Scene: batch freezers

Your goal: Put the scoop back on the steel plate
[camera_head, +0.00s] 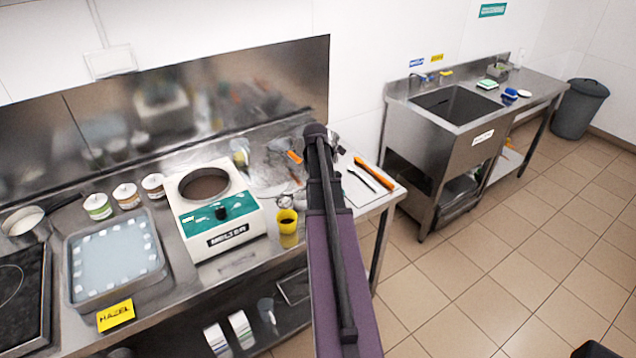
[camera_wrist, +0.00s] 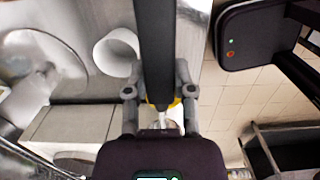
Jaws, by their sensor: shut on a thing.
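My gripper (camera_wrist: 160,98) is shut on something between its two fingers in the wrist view. A yellow bit and a pale metal bit show there, taken as the scoop (camera_wrist: 170,116), mostly hidden by a long dark bar and my wrist. In the head view my arm reaches over the right end of the steel bench, and it hides my gripper and the held thing. A pale flat plate-like surface (camera_head: 354,199) lies at the bench's right end, with a black tool (camera_head: 371,177) and an orange tool (camera_head: 375,173) on it. I cannot tell if it is the steel plate.
A melter (camera_head: 215,215), a yellow cup (camera_head: 288,221), several small tubs (camera_head: 126,195) and a grey tray (camera_head: 113,258) stand left of my arm. A white cup (camera_wrist: 117,52) is near my left finger in the wrist view. A sink unit (camera_head: 455,120) stands right across a floor gap.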

